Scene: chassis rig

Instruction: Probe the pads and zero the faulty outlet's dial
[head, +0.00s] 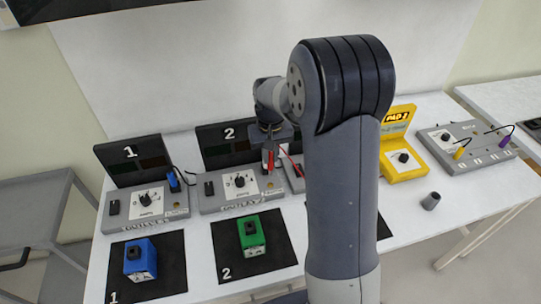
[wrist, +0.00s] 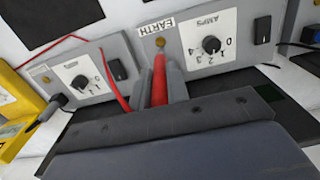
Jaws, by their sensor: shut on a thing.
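My gripper (wrist: 157,88) is shut on a red probe (wrist: 159,75); in the head view it hangs over the right part of outlet 2 (head: 215,203). The probe tip is at or just beside the brass pad (wrist: 160,42) by the EARTH label; I cannot tell if they touch. Outlet 2's dial (wrist: 211,45) is right of the pad in the wrist view; its exact setting is unclear. Outlet 1 (head: 118,222), with its dial (head: 145,199), stands at the left. Another outlet's dial (wrist: 82,84) shows in the wrist view; my arm mostly hides that outlet in the head view.
A blue block (head: 140,261) and a green block (head: 251,235) stand on black mats in front. A yellow meter (head: 404,170), a grey panel (head: 462,133) with yellow and purple plugs, and a small grey cup (head: 430,202) are at the right. A red lead (wrist: 116,87) trails beside my gripper.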

